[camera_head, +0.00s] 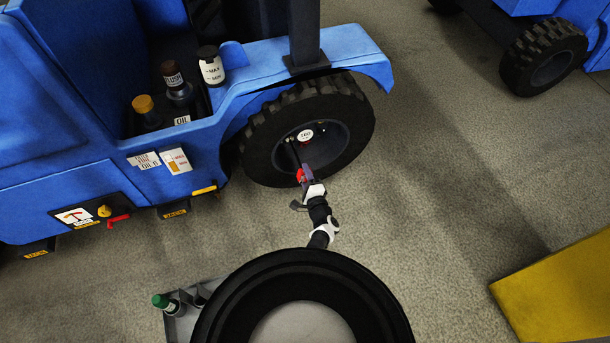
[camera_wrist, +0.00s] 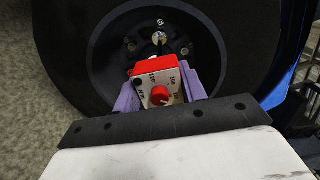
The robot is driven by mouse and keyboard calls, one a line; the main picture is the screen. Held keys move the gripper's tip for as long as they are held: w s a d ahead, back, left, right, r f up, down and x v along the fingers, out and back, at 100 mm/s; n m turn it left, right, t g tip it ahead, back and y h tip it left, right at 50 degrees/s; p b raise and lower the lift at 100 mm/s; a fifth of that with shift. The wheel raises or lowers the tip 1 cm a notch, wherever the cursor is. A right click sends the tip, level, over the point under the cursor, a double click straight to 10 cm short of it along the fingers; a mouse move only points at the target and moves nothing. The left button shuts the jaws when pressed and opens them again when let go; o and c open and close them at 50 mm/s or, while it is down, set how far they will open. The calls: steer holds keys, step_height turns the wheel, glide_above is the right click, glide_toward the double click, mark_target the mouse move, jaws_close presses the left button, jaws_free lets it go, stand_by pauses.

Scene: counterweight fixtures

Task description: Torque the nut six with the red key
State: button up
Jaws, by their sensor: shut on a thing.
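The red key (camera_wrist: 145,68) is a red box with a pale, marked face and a round red dial. My gripper (camera_wrist: 162,88) is shut on it with purple fingers on both sides. In the head view my gripper (camera_head: 307,176) and the red key (camera_head: 300,175) are at the lower part of the black wheel (camera_head: 258,140) of a blue vehicle. A bright metal piece (camera_wrist: 157,38) shows just beyond the key, beneath a small white mark on the hub. Several dark nuts sit around it. I cannot tell whether the key touches a nut; its far end is hidden.
The blue vehicle (camera_head: 240,72) carries several bottles on a ledge. A small panel (camera_head: 75,215) with a yellow knob and red handle is at its lower left. A loose black tyre (camera_head: 235,300) is in front, and a yellow block (camera_head: 560,295) is at right. Floor between is clear.

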steer(key=shift+b+x, duration=1.15)
steer(key=shift+x, duration=0.7)
stand_by(1.0)
stand_by(0.4)
steer(key=m+p, duration=0.1)
steer(key=m, duration=0.4)
steer(key=shift+m, duration=1)
steer(key=m+p, duration=0.1)
steer(key=m, duration=0.4)
steer(key=shift+s, duration=0.15)
